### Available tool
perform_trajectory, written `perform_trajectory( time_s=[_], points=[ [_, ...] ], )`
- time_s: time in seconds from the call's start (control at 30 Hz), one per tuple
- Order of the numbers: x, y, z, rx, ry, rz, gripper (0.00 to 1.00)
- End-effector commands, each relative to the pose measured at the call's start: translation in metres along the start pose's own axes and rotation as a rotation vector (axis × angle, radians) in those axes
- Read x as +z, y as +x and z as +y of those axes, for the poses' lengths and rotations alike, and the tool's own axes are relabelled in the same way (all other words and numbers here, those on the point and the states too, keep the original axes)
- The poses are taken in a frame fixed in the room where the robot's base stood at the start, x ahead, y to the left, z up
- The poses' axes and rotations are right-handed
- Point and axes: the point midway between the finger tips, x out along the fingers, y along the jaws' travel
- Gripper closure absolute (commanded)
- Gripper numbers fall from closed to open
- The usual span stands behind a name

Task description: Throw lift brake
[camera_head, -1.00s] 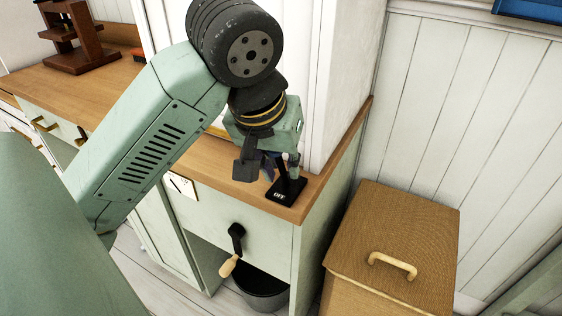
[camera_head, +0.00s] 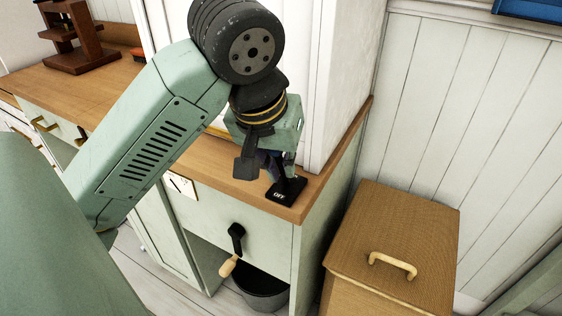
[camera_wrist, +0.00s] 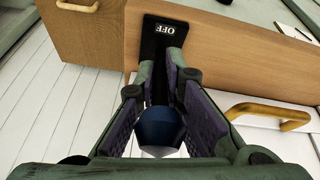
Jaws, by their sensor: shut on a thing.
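The lift brake is a black lever on a small black base plate (camera_head: 287,191) marked OFF, at the front right corner of the wooden counter. Its base also shows at the top of the wrist view (camera_wrist: 163,32). My gripper (camera_head: 278,168) is down over the lever from above. In the wrist view, my fingers (camera_wrist: 160,72) are on both sides of the lever, shut on it. The lever's dark blue knob with a pale end (camera_wrist: 158,128) shows between the finger pads. In the head view my gripper hides most of the lever.
A hand crank (camera_head: 236,245) with a wooden grip is on the cabinet front below the counter (camera_head: 225,168). A dark bucket (camera_head: 262,290) stands under it. A wooden box with a handle (camera_head: 405,225) stands to the right. A white wall column rises behind my gripper.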

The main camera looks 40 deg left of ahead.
Motion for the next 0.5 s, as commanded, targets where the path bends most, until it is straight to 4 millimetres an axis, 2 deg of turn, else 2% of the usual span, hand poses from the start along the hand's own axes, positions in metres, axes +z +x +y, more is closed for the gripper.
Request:
perform_trajectory(
  time_s=[0.3, 0.5],
  points=[
    [-0.020, -0.002, 0.004, -0.057, 0.003, -0.266, 1.00],
    [-0.022, 0.004, 0.004, -0.068, 0.003, -0.340, 1.00]
  ],
)
